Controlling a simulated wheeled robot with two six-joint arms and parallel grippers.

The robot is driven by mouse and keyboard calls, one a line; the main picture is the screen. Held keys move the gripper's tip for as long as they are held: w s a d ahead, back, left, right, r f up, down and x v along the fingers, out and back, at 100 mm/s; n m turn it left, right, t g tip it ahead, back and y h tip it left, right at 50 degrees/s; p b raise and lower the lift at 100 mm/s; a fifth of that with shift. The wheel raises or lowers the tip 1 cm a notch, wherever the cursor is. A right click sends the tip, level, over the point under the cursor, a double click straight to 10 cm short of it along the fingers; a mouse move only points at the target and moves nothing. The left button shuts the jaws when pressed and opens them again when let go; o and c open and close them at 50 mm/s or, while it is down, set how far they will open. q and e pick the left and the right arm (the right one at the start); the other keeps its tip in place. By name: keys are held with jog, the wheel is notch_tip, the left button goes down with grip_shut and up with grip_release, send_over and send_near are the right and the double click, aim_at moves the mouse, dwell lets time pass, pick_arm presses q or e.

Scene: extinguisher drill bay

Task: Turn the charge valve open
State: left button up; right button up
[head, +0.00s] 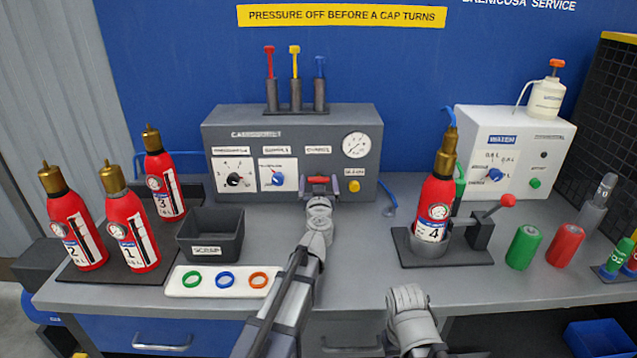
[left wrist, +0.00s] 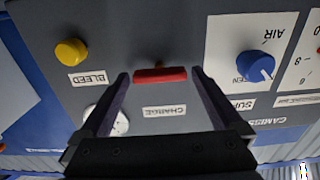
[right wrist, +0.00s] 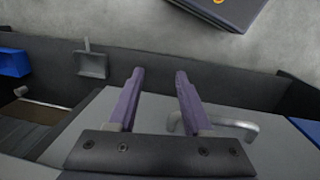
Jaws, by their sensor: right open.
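The charge valve's red bar handle (head: 319,180) is on the front of the grey panel (head: 240,128). It also shows in the left wrist view as a red bar (left wrist: 160,75) lying level, beside an upside-down CHARGE label (left wrist: 165,111). My left gripper (head: 320,188) is in front of the handle. In the left wrist view its two fingers stand apart on either side of the bar, with a gap at each end. My right gripper (right wrist: 160,75) is open and empty in the right wrist view, low by the bench front. Its fingertips are not clear in the head view.
A yellow bleed button (head: 353,186) and a blue knob (head: 278,178) flank the handle. Extinguisher 4 (head: 434,210) stands in a clamp at right. A dark bin (head: 211,232) and a white ring tray (head: 225,281) are at left.

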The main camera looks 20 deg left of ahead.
pick_arm(q)
jog(key=c, duration=1.2)
jog(key=n, duration=0.4)
jog(key=shift+n, duration=0.3)
jog(key=n, duration=0.4)
jog(key=shift+a+n, duration=0.15)
jog(key=shift+n, duration=0.15)
jog(key=n, duration=0.4)
jog(key=shift+s+f, duration=0.1)
jog(key=shift+f, duration=0.05)
jog(key=shift+n, duration=2.3)
